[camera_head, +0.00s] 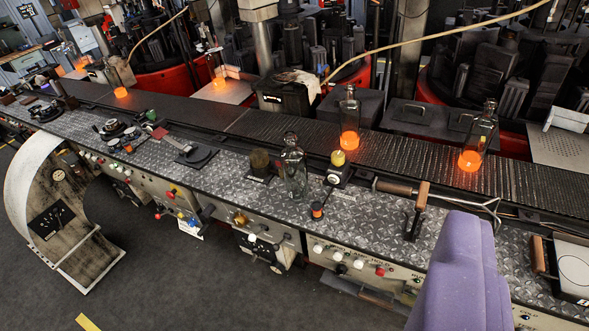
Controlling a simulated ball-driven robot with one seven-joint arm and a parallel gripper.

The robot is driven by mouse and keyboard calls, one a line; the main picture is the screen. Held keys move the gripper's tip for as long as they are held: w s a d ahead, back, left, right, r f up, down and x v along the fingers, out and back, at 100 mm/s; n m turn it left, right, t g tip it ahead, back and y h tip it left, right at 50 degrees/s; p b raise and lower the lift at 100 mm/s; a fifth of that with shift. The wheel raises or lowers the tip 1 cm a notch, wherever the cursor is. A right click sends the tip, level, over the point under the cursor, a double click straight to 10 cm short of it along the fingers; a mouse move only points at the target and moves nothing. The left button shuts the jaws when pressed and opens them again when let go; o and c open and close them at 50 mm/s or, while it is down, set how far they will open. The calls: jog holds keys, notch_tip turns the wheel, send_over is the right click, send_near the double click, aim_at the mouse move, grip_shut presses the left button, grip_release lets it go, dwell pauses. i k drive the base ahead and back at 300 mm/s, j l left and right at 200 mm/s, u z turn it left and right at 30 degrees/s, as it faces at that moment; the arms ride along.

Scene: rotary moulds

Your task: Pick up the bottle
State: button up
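A clear glass bottle (294,172) stands upright on the diamond-plate bench near the middle, with no glow in it. Two more bottles with glowing orange bases stand on the dark conveyor behind: one near the centre (349,118) and one to the right (478,137). The frame does not show which bottle is meant. A smooth purple part of mine (463,275) rises at the lower right, apart from the bottles in the picture. No fingertips can be made out, and no bottle is seen held.
The diamond-plate bench (235,185) carries a small post with a yellow knob (338,158), a wooden-handled tool (417,212) and tongs (440,195). Knobs line its front. A curved pale panel (28,180) stands at left. Dark floor (190,285) in front is mostly clear.

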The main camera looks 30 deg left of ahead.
aim_at(293, 158)
jog(key=i+j+z, duration=0.45)
jog(key=i+j, duration=1.1)
jog(key=j, duration=0.15)
